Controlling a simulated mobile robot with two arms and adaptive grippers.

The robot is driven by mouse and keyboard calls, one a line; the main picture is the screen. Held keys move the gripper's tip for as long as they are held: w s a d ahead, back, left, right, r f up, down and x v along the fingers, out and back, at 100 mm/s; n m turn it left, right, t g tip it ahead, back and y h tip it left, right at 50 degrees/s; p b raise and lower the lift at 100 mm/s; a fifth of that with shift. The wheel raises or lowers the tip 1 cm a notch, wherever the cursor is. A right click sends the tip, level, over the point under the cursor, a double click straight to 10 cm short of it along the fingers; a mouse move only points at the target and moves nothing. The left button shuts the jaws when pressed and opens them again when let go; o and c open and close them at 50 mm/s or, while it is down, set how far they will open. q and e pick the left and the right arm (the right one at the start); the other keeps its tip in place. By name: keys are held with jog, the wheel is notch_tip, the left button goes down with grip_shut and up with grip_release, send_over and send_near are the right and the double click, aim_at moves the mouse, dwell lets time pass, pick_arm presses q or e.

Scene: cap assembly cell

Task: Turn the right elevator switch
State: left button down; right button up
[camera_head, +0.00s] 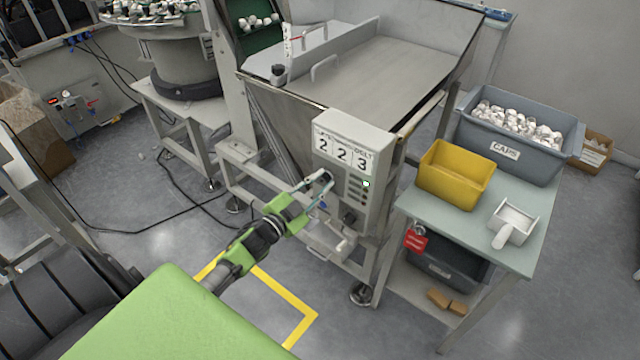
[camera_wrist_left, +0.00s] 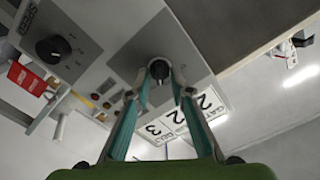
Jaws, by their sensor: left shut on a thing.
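The grey control box (camera_head: 377,150) of the elevator carries a placard (camera_head: 342,150) reading 2, 2, 3. My left gripper (camera_head: 325,184) is at the left part of its front face. In the left wrist view, my left gripper (camera_wrist_left: 158,84) has its fingertips closed on a small black switch knob (camera_wrist_left: 157,67). The knob's lower part is hidden between the fingers. A larger black rotary knob (camera_wrist_left: 53,48) sits apart on the same panel; it also shows low on the box in the head view (camera_head: 349,216). My right gripper is not in view.
A lit indicator (camera_head: 366,184) and small buttons sit beside my left gripper. To the right, a table (camera_head: 512,258) bears a yellow bin (camera_head: 456,178), a scoop (camera_head: 512,224) and a grey caps crate (camera_head: 506,151). A red tag (camera_head: 416,240) hangs near the box.

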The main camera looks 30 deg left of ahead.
pick_arm(q)
jog(key=shift+m, duration=0.9)
jog(key=c, duration=1.8)
grip_release()
jog(key=shift+c, duration=0.2)
jog(key=shift+s, duration=0.1)
jog(key=s, duration=1.2)
jog(key=shift+a, duration=0.45)
jog(key=shift+w, duration=0.1)
